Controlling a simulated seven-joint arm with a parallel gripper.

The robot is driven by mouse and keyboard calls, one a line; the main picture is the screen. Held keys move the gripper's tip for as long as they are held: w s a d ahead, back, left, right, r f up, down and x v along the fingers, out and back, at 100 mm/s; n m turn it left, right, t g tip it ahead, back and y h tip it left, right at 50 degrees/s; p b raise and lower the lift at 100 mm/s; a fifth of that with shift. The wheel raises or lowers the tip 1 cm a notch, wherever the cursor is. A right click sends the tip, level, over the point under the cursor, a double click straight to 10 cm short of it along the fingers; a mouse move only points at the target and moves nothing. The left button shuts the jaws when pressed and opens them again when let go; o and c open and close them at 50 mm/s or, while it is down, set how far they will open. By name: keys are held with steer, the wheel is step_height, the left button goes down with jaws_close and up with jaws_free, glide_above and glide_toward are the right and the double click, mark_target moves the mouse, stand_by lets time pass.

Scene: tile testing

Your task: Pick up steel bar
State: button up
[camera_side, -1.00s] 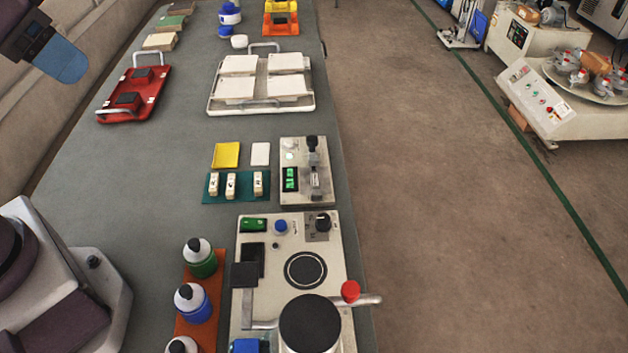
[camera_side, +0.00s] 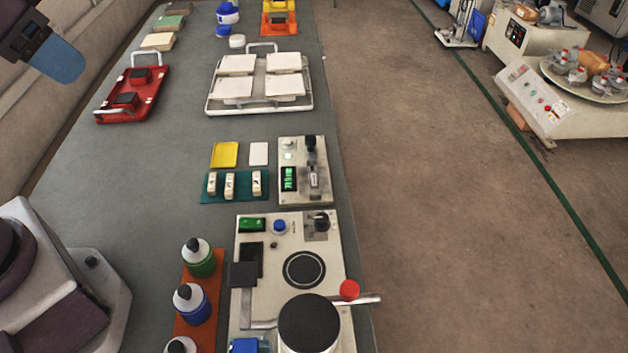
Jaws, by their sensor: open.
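I cannot make out a separate steel bar for certain. A silver metal lever (camera_side: 368,300) with a red knob (camera_side: 349,290) crosses the front edge of the lower bench device (camera_side: 262,301), and its left part passes behind a black round pad (camera_side: 308,322). A dark and blue part of my arm shows at the top left corner, high over the bench's left side and far from the lever. No gripper fingers show in the frame.
A red carrier (camera_side: 133,96), a cream tray (camera_side: 310,105) of pale tiles, and a gauge box (camera_side: 318,195) stand on the grey bench (camera_side: 130,190). Bottles (camera_side: 196,305) stand on an orange mat. A teal mat (camera_side: 208,197) holds small pieces. The bench's left middle is clear.

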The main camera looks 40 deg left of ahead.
steer(key=n+g, duration=0.6)
steer(key=n, duration=0.3)
glide_above(314, 179)
step_height(314, 179, down, 21)
step_height(314, 179, down, 13)
steer(key=shift+r, duration=0.15)
jaws_close()
